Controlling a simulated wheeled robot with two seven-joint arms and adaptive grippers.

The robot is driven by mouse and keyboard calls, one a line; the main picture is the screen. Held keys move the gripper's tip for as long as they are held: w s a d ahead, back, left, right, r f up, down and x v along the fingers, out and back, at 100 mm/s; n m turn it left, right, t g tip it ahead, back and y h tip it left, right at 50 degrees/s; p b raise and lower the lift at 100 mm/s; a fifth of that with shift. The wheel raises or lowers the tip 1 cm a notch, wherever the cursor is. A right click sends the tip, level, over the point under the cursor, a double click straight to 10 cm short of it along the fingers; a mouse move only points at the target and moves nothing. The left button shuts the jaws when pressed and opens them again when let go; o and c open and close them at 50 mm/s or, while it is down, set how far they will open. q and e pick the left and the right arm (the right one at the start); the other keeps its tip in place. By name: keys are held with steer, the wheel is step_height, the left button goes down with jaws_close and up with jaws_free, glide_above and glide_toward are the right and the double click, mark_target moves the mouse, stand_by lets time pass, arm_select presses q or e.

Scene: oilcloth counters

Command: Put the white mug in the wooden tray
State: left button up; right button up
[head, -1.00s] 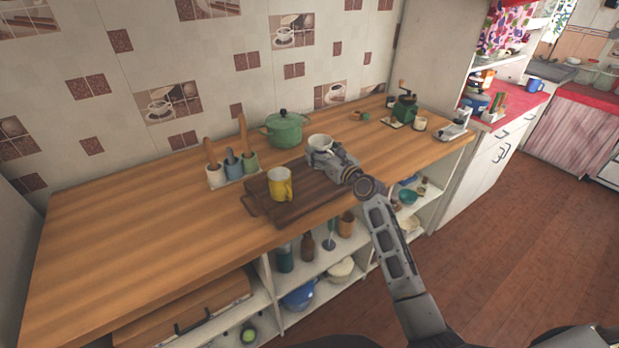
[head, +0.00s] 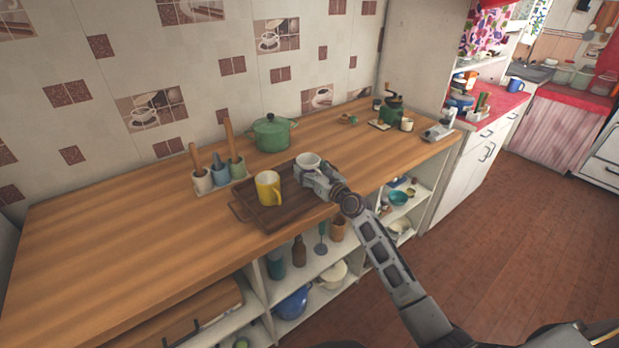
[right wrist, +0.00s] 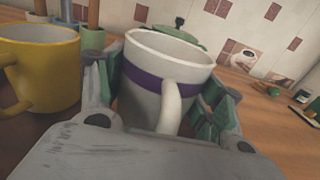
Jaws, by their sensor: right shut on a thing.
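The white mug (head: 307,163) is held over or in the right back part of the dark wooden tray (head: 293,209) on the counter. In the right wrist view the white mug (right wrist: 165,85) shows a purple band, stands upright, and its handle faces my wrist. My right gripper (head: 312,173) is shut on it, with a green-padded finger on each side. The mug's base is hidden, so I cannot tell whether it touches the tray. A yellow mug (head: 268,190) stands in the tray to the left. My left gripper is not in view.
A green pot (head: 271,134) stands behind the tray. A holder with several wooden-handled tools (head: 219,178) is at its back left. A green grinder (head: 392,112) and small items are at the far right. The counter's left part (head: 110,225) is clear.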

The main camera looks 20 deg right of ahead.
step_height(320, 180, down, 2)
steer(key=shift+b, duration=0.4)
steer(key=shift+f, duration=0.45)
steer(key=o, duration=0.9)
steer(key=shift+f, duration=0.15)
steer(key=shift+c, duration=0.2)
steer(key=o, duration=0.4)
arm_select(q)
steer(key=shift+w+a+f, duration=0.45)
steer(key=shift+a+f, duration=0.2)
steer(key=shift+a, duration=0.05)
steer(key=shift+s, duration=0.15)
